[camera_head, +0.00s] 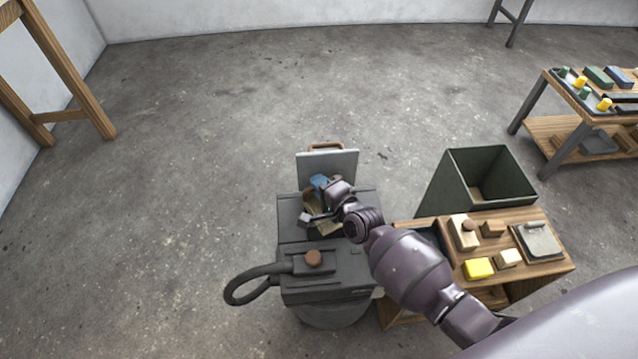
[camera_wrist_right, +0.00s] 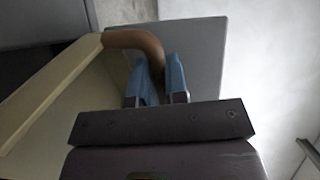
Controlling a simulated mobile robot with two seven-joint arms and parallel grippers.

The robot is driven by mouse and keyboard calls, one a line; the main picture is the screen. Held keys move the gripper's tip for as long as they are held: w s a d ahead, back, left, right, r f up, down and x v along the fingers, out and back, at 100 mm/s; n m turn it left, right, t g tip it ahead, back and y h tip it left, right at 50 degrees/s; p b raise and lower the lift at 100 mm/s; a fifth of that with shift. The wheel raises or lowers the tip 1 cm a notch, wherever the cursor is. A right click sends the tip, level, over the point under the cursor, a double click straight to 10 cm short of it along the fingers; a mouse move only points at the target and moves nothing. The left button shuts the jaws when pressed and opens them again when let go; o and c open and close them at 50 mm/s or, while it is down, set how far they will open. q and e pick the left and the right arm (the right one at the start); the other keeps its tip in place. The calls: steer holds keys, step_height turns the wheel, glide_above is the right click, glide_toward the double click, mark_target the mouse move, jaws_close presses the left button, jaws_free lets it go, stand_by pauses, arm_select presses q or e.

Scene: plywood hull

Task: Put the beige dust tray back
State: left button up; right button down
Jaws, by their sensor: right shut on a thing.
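My right gripper (camera_head: 320,184), with blue fingertips, is over the open top of the grey dust extractor (camera_head: 320,272). In the right wrist view the gripper (camera_wrist_right: 159,82) is shut on the curved brown handle of the beige dust tray (camera_wrist_right: 50,95). In the head view only small parts of the beige tray (camera_head: 326,229) show, since my wrist covers most of it. I cannot tell how deep it sits in the extractor. A grey lid (camera_head: 341,163) with a brown handle stands raised behind it. My left gripper is not in view.
A black hose (camera_head: 241,284) loops out on the extractor's left. A wooden bench (camera_head: 548,268) with blocks and a dark green bin (camera_head: 455,180) stand close on the right. Another table (camera_head: 543,125) is at the far right.

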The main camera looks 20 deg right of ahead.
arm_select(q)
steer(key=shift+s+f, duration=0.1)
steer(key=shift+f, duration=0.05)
arm_select(e)
steer(key=shift+f, duration=0.55)
steer(key=c, duration=1.1)
jaws_free()
steer(key=shift+r, duration=0.1)
steer(key=shift+c, duration=0.2)
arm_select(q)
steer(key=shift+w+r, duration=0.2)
arm_select(e)
steer(key=shift+r, duration=0.1)
